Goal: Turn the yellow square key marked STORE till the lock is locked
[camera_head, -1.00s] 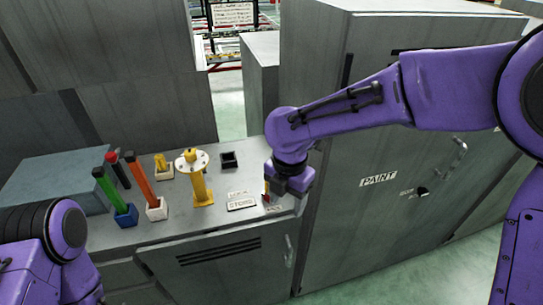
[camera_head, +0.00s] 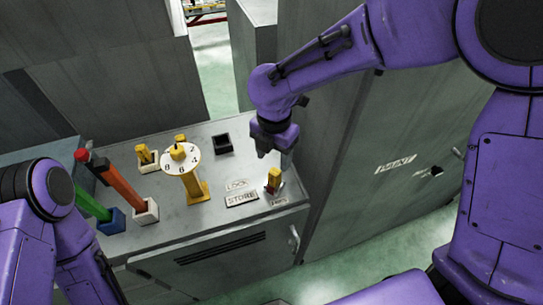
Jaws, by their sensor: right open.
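The yellow square key (camera_head: 274,178) stands upright in a small lock base near the front right corner of the grey cabinet top. The STORE plate (camera_head: 241,198) lies just left of it, with a smaller label behind the plate. My right gripper (camera_head: 274,157) is open and empty, its fingers pointing down just behind and above the key, seemingly apart from it. The key's marking and the lock's state are too small to read. My left arm shows at the lower left, but its gripper is out of view.
A yellow post with a white numbered dial (camera_head: 181,158) stands left of the key. Farther left are a yellow piece in a white holder (camera_head: 147,159), an orange bar (camera_head: 126,184) and a green bar (camera_head: 92,204). A black square socket (camera_head: 222,144) lies behind. A grey PAINT cabinet (camera_head: 372,140) rises at right.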

